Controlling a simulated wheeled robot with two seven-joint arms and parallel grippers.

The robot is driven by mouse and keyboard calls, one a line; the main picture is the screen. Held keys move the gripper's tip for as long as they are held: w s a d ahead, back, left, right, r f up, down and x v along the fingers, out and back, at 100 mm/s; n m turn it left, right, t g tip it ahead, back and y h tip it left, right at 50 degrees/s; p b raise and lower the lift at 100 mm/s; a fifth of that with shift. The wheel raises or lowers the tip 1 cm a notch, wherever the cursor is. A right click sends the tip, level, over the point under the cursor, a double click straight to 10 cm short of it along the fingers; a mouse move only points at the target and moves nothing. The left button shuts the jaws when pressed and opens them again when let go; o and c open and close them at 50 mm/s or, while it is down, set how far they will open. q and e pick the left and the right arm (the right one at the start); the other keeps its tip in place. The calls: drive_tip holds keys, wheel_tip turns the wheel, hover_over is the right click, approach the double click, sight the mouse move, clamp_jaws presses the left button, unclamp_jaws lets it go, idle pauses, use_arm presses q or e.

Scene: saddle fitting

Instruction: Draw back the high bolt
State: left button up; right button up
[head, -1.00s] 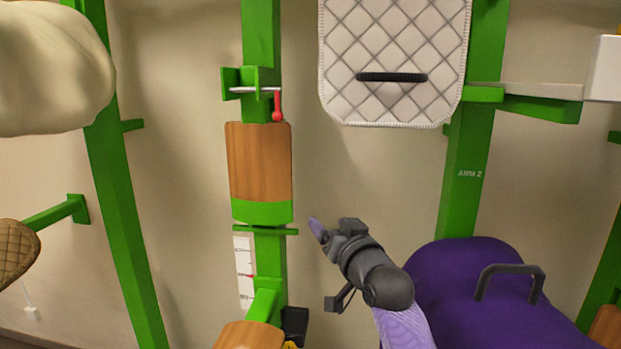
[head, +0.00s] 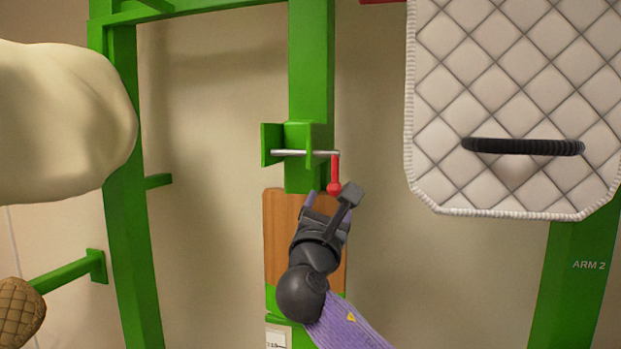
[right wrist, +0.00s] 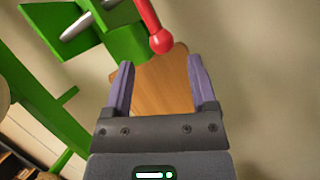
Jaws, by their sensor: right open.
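The high bolt (head: 290,153) is a thin silver rod lying level through green brackets on the green post. Its red handle (head: 335,175) hangs down at the right end and finishes in a round knob. In the right wrist view the red knob (right wrist: 161,41) is just beyond the fingertips, and part of the silver rod (right wrist: 77,27) shows in its bracket. My right gripper (head: 324,198) is right below the knob in the head view; its fingers (right wrist: 162,75) are apart with nothing between them. My left gripper is not in view.
A wooden panel (head: 277,235) on the green post is behind my right gripper. A white quilted pad (head: 515,90) with a black handle hangs at the right. A cream padded shape (head: 60,125) fills the upper left. Bare wall lies between post and pad.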

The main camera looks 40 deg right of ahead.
sight(336, 184)
drive_tip(key=p+x, duration=0.2)
drive_tip(key=x, duration=0.5)
drive_tip(key=shift+d, duration=0.1)
drive_tip(key=shift+w+d+r, duration=0.1)
drive_tip(key=shift+d, duration=0.1)
drive_tip(key=shift+w, duration=0.1)
clamp_jaws()
idle(0.8)
